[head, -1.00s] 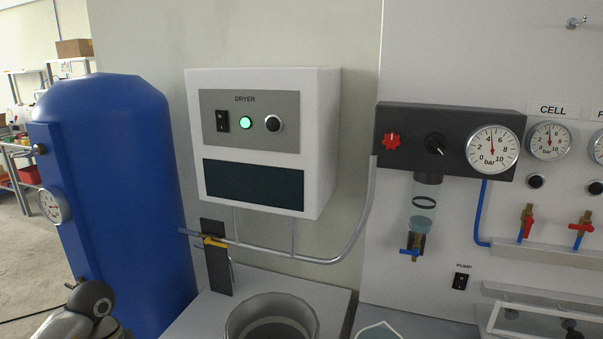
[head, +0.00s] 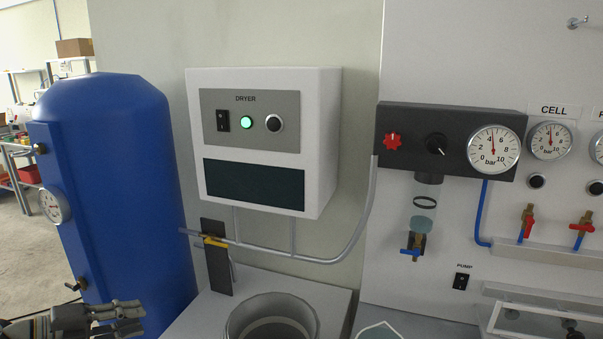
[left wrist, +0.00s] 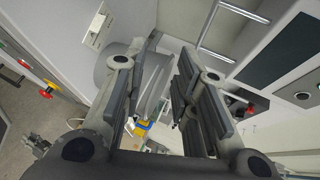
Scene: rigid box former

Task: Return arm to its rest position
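My left gripper (head: 142,315) shows at the lower left of the head view, in front of the foot of the blue tank (head: 125,200). Its fingers point right. In the left wrist view, the two dark finger pads of this gripper (left wrist: 168,50) stand apart with a clear gap and nothing held between them. My right gripper cannot be made out in either view.
A dryer box (head: 322,150) with a lit green lamp hangs on the wall right of the tank. A panel with pressure gauges (head: 493,149) fills the right.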

